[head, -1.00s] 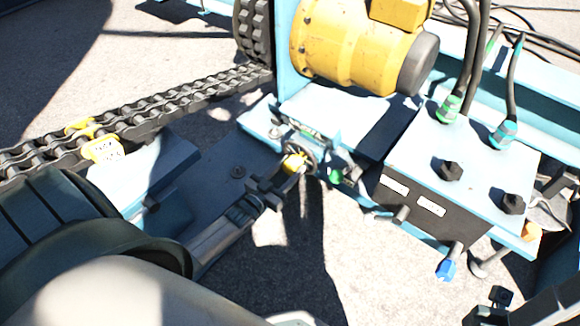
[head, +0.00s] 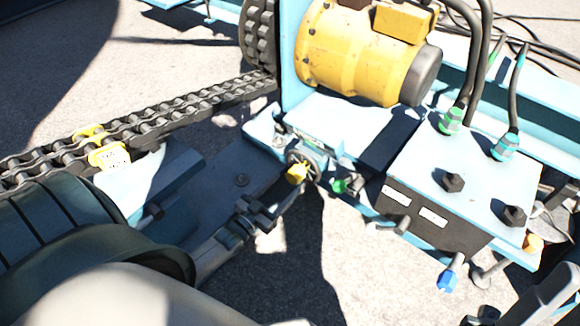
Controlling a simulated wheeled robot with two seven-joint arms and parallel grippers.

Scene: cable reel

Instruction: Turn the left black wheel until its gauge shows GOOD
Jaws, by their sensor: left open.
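The small black wheel (head: 306,156) sits on the front of a light-blue block, with a yellow piece (head: 297,173) in front of it. My left gripper (head: 288,190) comes in from the lower left. Its jaws are apart, and its fingertips are just short of the yellow piece and wheel. I see nothing held between them; contact cannot be made out. No readable gauge shows near the wheel. At the lower right edge, dark parts (head: 546,300) seem to belong to my right arm; its jaws cannot be made out.
A yellow motor (head: 360,50) stands behind the wheel. A light-blue box (head: 455,175) with black knobs and cable plugs is to the right. A green fitting (head: 339,186) is close beside the wheel. A chain (head: 150,121) runs at the left. Open ground shows below.

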